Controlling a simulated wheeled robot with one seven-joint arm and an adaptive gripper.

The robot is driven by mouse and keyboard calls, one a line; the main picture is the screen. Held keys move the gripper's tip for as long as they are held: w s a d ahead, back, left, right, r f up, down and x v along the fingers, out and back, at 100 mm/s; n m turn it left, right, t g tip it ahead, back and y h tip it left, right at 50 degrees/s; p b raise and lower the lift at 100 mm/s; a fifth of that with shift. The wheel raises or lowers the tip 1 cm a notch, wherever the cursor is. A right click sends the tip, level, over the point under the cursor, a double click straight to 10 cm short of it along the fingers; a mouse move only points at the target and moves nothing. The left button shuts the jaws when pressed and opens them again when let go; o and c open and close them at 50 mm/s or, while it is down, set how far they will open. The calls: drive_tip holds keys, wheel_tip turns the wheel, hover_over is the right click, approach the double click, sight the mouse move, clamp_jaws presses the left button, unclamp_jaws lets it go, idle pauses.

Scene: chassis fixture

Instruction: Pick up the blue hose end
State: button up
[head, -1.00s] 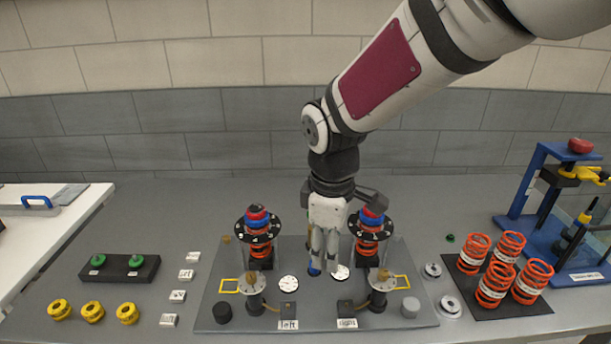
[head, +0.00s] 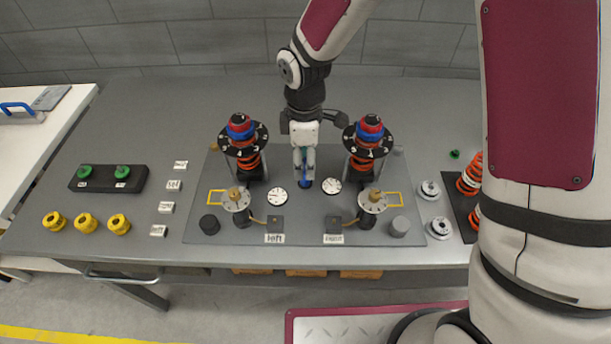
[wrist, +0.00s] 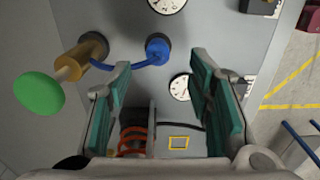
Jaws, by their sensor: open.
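The blue hose end (wrist: 157,48) shows in the wrist view just beyond my fingertips, at a dark round spot on the grey plate (wrist: 215,30). A thin blue hose (wrist: 105,66) runs from it to a brass fitting (wrist: 90,47) on the left. In the head view the blue hose end (head: 304,183) is a small blue spot under my fingers. My gripper (wrist: 160,72) is open and empty, with its green-padded fingers on either side of the hose end's line; it also shows in the head view (head: 304,172). I cannot tell whether the fingers touch the hose end.
Two spring towers with black discs, left (head: 243,138) and right (head: 369,137), flank my gripper closely. White gauges (head: 277,197) lie in front. A green knob (wrist: 38,93) stands close at left in the wrist view.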

sight(305, 174)
drive_tip(key=shift+w+d+f+p, duration=0.1)
drive_tip(key=shift+f+p, duration=0.5)
drive_tip(key=shift+f, duration=2.55)
clamp_jaws()
